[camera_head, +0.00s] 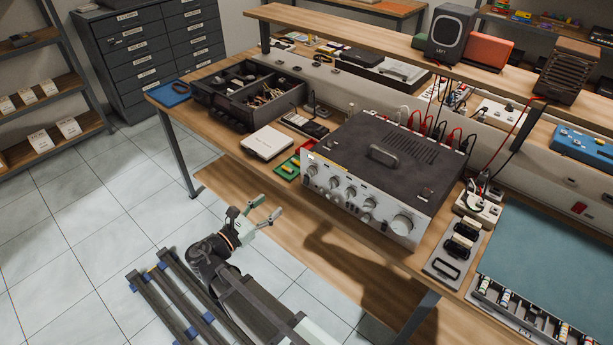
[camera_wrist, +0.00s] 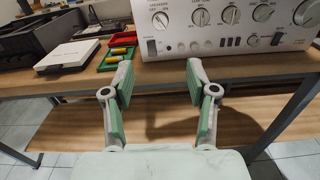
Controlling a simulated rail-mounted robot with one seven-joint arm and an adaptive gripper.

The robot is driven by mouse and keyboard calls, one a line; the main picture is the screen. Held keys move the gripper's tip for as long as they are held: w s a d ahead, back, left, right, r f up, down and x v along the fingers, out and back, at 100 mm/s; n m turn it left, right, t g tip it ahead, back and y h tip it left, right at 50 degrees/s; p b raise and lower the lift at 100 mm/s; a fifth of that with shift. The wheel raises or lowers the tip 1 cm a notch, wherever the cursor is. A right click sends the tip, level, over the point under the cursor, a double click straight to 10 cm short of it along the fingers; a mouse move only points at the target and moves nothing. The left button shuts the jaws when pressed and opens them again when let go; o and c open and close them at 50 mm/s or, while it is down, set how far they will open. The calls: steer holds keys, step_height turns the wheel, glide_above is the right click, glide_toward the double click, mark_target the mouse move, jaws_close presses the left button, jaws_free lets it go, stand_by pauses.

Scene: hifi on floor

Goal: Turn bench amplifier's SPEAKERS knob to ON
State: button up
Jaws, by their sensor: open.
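The bench amplifier (camera_head: 385,160) is a wide dark-topped box with a silver front panel, standing on the wooden bench. Its SPEAKERS knob (camera_wrist: 160,20) is the leftmost round silver knob in the wrist view, with small lettering above it. It is also the leftmost knob (camera_head: 312,169) in the head view. I cannot tell surely where its pointer stands. My gripper (camera_head: 267,207) is open and empty, in front of the bench and apart from the panel. In the wrist view its two green-padded fingers (camera_wrist: 158,76) are wide apart, below the knob and on either side of it.
A green tray (camera_wrist: 116,54) with colourful parts, a white box (camera_head: 268,143) and a dark organiser (camera_head: 236,107) lie left of the amplifier. The bench's front edge (camera_wrist: 75,88) lies below the panel. A lower wooden shelf (camera_head: 235,205) runs underneath. Cables rise behind the amplifier.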

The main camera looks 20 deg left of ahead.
mark_target(309, 174)
steer(key=p+x, duration=0.4)
steer(key=x, duration=1.3)
steer(key=shift+p, duration=0.4)
jaws_close()
